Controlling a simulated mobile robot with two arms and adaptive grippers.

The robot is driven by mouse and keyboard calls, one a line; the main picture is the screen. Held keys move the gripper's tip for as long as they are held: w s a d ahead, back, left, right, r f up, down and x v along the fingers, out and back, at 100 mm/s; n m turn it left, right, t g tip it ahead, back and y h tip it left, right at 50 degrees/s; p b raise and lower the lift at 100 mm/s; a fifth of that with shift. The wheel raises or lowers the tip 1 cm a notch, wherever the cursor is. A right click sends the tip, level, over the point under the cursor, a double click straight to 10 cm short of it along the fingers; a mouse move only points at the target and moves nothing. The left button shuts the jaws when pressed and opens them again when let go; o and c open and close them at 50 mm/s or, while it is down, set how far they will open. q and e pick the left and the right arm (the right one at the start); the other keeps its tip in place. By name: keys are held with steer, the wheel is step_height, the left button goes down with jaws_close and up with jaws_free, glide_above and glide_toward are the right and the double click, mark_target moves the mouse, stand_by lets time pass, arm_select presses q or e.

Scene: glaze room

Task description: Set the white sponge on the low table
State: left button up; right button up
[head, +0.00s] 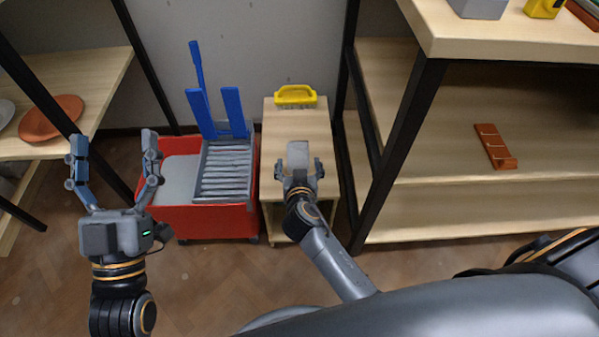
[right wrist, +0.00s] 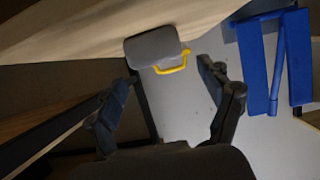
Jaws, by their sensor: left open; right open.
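A small pale wooden stand (head: 279,128), apparently the low table, is between the red cart and the right shelf. My left gripper (head: 113,140) is open and empty at the left, in front of the red cart.
The red cart (head: 205,221) holds a grey wringer with a blue handle (head: 230,110). The right shelving (head: 465,205) carries an orange-brown block (head: 495,147); a grey box (head: 478,8) and a yellow item (head: 544,8) are on top. The left shelf holds a terracotta dish (head: 50,119).

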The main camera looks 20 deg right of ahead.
steer(key=v, duration=0.5)
steer(key=shift+p, duration=0.35)
steer(key=shift+s+a+r, duration=0.2)
steer(key=shift+s+r, duration=0.1)
steer(key=shift+s, duration=0.2)
arm_select(q)
steer(key=f+g, duration=0.1)
steer(key=w+f+g+y, duration=0.1)
steer(key=f, duration=0.1)
steer(key=w+f+g, duration=0.1)
steer(key=f, duration=0.1)
steer(key=shift+w+a+g, duration=0.1)
steer(key=shift+w+g, duration=0.05)
steer(key=shift+g, duration=0.15)
arm_select(e)
steer(key=s+r+n+t+y, duration=0.2)
steer(key=r+y, duration=0.1)
steer(key=r, duration=0.6)
steer(key=s+a+r+n+t+y, duration=0.1)
steer(key=s+r+n+t+y, duration=0.1)
steer(key=r, duration=0.7)
steer(key=s+r+n+t+y, duration=0.2)
steer(key=r+t+y, duration=0.1)
steer(key=r, duration=0.6)
steer(key=shift+a+t+y, duration=0.2)
steer(key=shift+t+y, duration=0.2)
